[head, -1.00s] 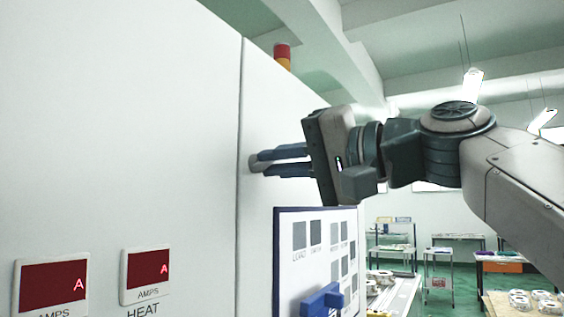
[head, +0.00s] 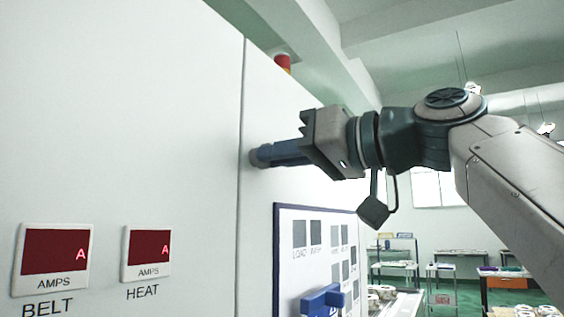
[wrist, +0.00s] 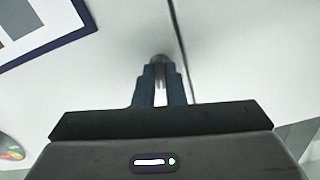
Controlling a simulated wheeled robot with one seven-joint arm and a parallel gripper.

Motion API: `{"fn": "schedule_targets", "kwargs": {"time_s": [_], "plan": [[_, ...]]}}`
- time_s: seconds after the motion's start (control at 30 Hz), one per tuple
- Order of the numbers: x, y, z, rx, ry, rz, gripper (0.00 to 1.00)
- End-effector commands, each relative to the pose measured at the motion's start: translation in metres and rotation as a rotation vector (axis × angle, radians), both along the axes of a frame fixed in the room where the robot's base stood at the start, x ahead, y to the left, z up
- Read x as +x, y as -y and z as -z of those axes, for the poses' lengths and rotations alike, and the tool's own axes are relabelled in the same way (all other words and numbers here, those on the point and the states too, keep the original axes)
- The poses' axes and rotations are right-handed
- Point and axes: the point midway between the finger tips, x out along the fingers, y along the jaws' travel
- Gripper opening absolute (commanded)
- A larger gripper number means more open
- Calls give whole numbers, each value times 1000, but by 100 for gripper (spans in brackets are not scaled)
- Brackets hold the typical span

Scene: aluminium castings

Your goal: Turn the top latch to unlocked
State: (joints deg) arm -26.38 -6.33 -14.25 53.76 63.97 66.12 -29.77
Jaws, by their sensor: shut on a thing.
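The top latch (head: 254,158) is a small grey knob on the white cabinet face, just right of the vertical seam. Only its end shows in the head view, because the fingers cover the rest. In the wrist view the latch (wrist: 158,61) sits between the fingertips, beside the dark seam line. My gripper (head: 266,154) is shut on the latch, its blue fingers reaching to it from the right. It also shows in the wrist view (wrist: 159,72), a finger on each side of the latch. I cannot tell the latch's angle.
A blue-framed button panel (head: 277,255) with a blue handle (head: 322,300) is below my gripper. Red displays (head: 55,256) are at the lower left. A red and amber stack light (head: 283,63) tops the cabinet. Tables stand behind at the right.

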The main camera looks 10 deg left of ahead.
Motion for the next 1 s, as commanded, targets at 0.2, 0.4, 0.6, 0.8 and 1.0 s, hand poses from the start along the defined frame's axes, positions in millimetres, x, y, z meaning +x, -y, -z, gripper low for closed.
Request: {"fn": "schedule_targets", "kwargs": {"time_s": [0.2,0.4,0.6,0.8,1.0], "plan": [[0,0,-1,-47,126,1,0],[-1,1,-2,-75,193,1,0],[-1,0,-2,-85,220,0,0],[-1,0,-3,-86,225,0,0],[-1,0,-3,-85,224,0,13]]}}
